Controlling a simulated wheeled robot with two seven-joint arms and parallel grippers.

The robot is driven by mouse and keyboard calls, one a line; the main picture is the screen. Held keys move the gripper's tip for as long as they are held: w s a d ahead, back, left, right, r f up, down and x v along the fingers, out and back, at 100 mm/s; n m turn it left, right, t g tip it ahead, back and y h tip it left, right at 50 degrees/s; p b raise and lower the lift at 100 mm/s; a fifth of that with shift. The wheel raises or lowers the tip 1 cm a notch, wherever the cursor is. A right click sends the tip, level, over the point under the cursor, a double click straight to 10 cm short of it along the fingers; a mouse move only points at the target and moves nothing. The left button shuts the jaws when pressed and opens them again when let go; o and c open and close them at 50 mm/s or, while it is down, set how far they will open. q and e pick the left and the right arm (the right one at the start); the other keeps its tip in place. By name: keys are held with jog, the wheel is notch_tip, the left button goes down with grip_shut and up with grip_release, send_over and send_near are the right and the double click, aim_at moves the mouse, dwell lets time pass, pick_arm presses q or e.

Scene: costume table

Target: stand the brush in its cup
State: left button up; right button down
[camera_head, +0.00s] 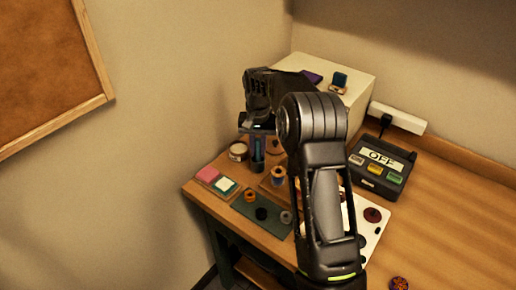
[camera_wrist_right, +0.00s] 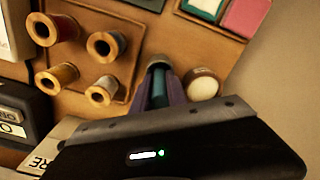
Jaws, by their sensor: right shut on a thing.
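My right gripper (camera_head: 257,141) points down at the far left part of the table and is shut on the brush. The brush (camera_wrist_right: 159,88) shows as a teal handle between the two fingers in the wrist view. In the wrist view a grey rounded end (camera_wrist_right: 158,62) shows just beyond the fingertips. I cannot tell whether the brush is inside the cup or only above it. My left gripper is not in view.
A round jar (camera_head: 238,151) stands close beside the gripper. A tray with several thread spools (camera_wrist_right: 103,45), pink and white pads (camera_head: 208,175) and a green mat (camera_head: 247,215) are nearby. A box marked OFF (camera_head: 381,160) stands right; a cream case (camera_head: 350,75) is behind.

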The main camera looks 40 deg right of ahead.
jog(key=c, duration=1.3)
grip_release()
jog(key=shift+f, duration=0.15)
jog(key=shift+r, duration=0.45)
notch_tip(320, 180, up, 8)
jog(key=shift+f+b, duration=0.15)
jog(key=shift+b, duration=0.45)
notch_tip(320, 180, up, 4)
jog(key=p, duration=0.3)
jog(key=shift+f, duration=0.1)
